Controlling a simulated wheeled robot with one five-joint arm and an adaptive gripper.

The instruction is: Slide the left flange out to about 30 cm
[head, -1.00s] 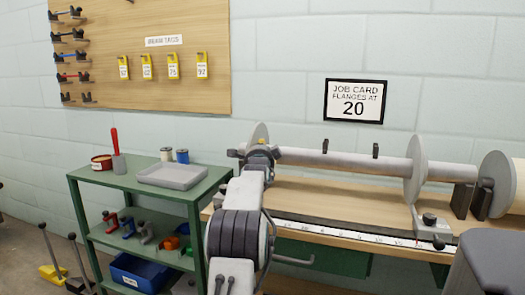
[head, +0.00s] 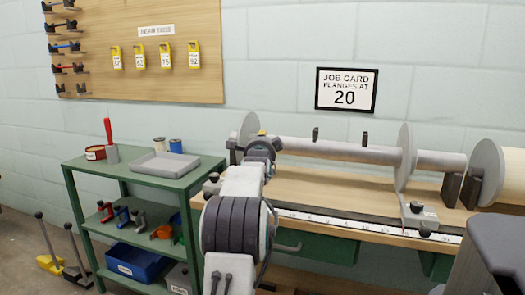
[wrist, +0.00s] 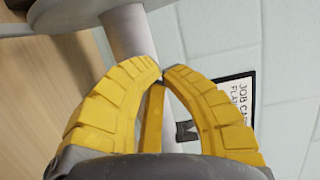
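The left flange (head: 247,128) is a grey disc at the left end of the grey beam tube (head: 335,149) in the head view. A clamp block with a dark knob (head: 213,180) shows below it, partly hidden by my arm. My gripper (head: 262,136) is just in front of the flange's right edge; contact cannot be told. In the wrist view my gripper's yellow fingers (wrist: 161,75) nearly meet at their tips, in front of the tube (wrist: 132,38), with nothing clearly held. A pale scale strip (head: 350,225) runs along the bench front, partly hidden by my arm.
The right flange (head: 404,155) stands on the tube with its clamp block (head: 418,215). A job card (head: 346,90) on the wall reads flanges at 20. A green cart (head: 130,180) stands left of the bench (head: 330,196). A large roll (head: 490,172) is at right.

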